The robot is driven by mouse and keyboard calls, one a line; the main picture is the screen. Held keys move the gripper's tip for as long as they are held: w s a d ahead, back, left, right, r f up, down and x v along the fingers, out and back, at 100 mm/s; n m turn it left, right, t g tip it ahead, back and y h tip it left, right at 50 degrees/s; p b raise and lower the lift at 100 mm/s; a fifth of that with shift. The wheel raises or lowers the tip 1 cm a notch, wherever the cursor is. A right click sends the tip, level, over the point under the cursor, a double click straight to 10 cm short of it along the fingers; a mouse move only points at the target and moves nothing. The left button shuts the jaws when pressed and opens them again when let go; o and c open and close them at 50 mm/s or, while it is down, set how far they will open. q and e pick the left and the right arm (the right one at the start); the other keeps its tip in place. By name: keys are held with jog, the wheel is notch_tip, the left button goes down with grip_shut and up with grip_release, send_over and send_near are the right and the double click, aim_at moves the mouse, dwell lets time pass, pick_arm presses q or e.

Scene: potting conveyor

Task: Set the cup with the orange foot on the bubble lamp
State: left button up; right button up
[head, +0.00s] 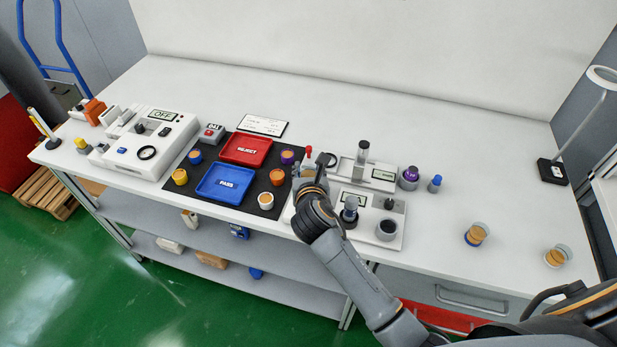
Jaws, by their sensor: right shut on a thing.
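My right gripper (309,167) is shut on a small pale, amber-tinted thing, mostly hidden by the fingers, above the right edge of the dark mat. I cannot tell the colour of its foot. A cup with an orange look (277,177) stands on the mat, left of the gripper. I cannot surely tell which device is the bubble lamp. A white station (365,231) with a small display and a dark round well (387,229) lies to the right of the gripper, partly behind my arm. My left gripper is not in view.
A red REJECT tray (246,137) and a blue PASS tray (225,170) lie on the dark mat (243,206), with several cups around them. A white machine (172,141) reading OFF stands left. The table's back is clear.

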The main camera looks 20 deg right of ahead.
notch_tip(320, 180, down, 3)
jog(key=shift+a+r, duration=0.1)
jog(key=shift+r, duration=0.1)
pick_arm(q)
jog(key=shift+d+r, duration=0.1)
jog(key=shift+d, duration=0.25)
pick_arm(e)
jog(key=shift+f, duration=0.25)
jog(key=shift+f, duration=0.1)
jog(key=o, duration=1.1)
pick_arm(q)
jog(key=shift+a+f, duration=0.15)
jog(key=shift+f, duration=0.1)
pick_arm(e)
jog(key=v, duration=1.2)
